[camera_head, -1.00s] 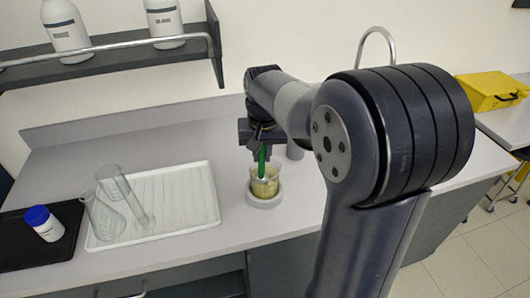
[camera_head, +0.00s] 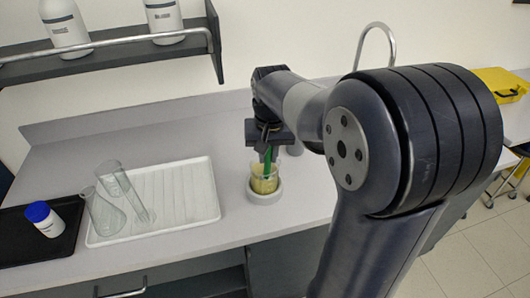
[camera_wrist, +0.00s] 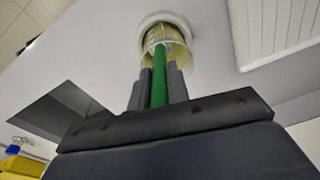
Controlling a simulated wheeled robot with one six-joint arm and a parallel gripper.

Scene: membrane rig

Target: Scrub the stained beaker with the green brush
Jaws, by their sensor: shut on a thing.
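The stained beaker (camera_head: 265,180) is clear glass with a yellowish stain and stands upright in a round white holder (camera_head: 264,195) on the bench. My gripper (camera_head: 266,150) is above the beaker and shut on the green brush (camera_head: 268,157). In the wrist view the brush's green handle (camera_wrist: 159,85) runs between my two fingers (camera_wrist: 158,92) toward the beaker (camera_wrist: 166,38). The brush's lower end is inside the beaker. Its bristles are hard to make out through the stained glass.
A white drying tray (camera_head: 185,190) left of the beaker holds a flask (camera_head: 104,215) and a tall glass cylinder (camera_head: 125,190). A black tray (camera_head: 15,245) with a blue-capped bottle (camera_head: 44,220) is farther left. A shelf (camera_head: 110,55) with white bottles hangs above.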

